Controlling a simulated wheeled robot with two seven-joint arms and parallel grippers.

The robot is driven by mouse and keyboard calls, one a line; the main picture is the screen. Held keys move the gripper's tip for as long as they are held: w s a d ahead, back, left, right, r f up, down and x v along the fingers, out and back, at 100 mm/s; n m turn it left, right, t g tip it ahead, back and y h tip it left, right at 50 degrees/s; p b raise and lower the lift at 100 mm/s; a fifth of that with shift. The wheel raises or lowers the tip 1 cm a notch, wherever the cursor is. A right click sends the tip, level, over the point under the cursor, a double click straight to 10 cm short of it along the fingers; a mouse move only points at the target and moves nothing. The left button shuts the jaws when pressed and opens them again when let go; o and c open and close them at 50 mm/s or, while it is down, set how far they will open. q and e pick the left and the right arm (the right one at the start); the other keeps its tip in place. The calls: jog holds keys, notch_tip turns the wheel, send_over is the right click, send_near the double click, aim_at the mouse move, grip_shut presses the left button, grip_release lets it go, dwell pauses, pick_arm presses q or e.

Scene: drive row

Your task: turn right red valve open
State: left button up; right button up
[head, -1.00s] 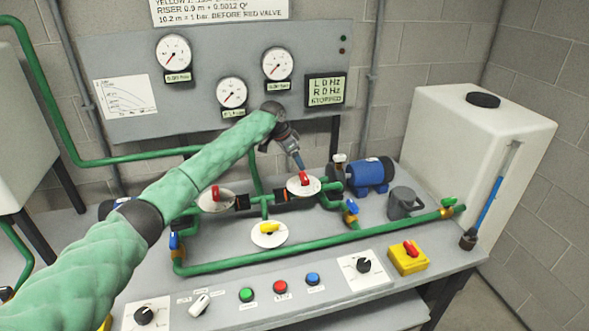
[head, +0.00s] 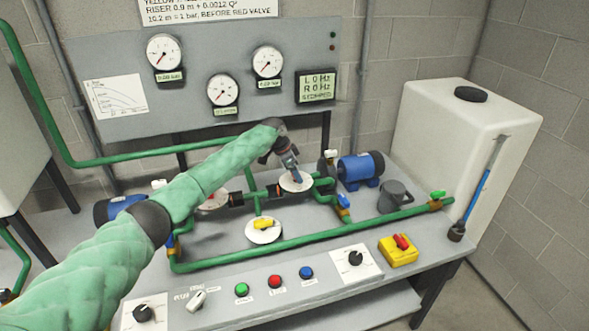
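The right red valve is marked by a white round dial plate (head: 296,187) on the green pipework. Its red handle is hidden behind my gripper. My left gripper (head: 293,178) points down right over this plate, at the handle's place. Its fingertips are small and overlap the valve, so I cannot tell whether they are open or shut, or touch the handle. The left red valve's white plate (head: 213,201) is partly covered by my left arm. My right gripper is not in view.
A yellow valve (head: 263,224) sits in front of the right red valve. A blue pump (head: 360,169) and a grey jug (head: 395,198) stand to the right. Buttons and knobs line the front edge.

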pick_arm(q)
jog(key=shift+d+f, duration=0.1)
jog(key=shift+f, duration=0.25)
jog(key=shift+c, duration=0.4)
jog(key=c, duration=0.9)
